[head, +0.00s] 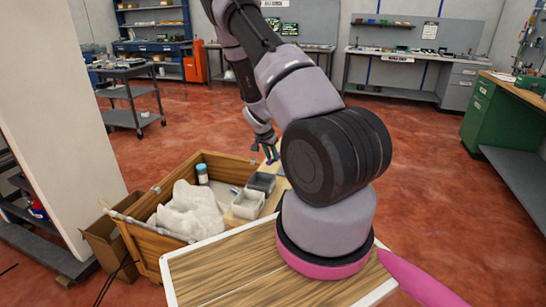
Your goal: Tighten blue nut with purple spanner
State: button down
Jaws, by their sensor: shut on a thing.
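My gripper (267,152) is small and far off at the end of my arm, above the back right edge of the wooden crate. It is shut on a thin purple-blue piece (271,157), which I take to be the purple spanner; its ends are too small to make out. I cannot pick out the blue nut; the small bins and my arm may hide it.
A wooden crate (136,246) holds a crumpled white cloth (192,208) and a jar with a blue lid (202,173). Small grey bins (247,204) stand at its right. A cardboard box (103,245) is at left. Red floor is open behind.

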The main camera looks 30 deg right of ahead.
jog(key=shift+w+a+m+g, duration=0.25)
jog(key=shift+w+a+m, duration=0.05)
jog(key=shift+w+m, duration=0.3)
jog(key=shift+w+a+m+g, duration=0.25)
jog(key=shift+w+m, duration=0.25)
jog(key=shift+w, duration=0.25)
jog(key=shift+w+a+m+g+h, duration=0.15)
jog(key=shift+w+a+m+g, duration=0.05)
jog(key=shift+w+m, duration=0.45)
jog(key=shift+w+a+m+g+h, duration=0.15)
jog(key=shift+w+m+g, duration=0.05)
jog(key=shift+w+m, duration=0.4)
jog(key=shift+w, duration=0.15)
jog(key=shift+w+m, duration=0.45)
jog(key=shift+w, duration=0.1)
dwell(0.5)
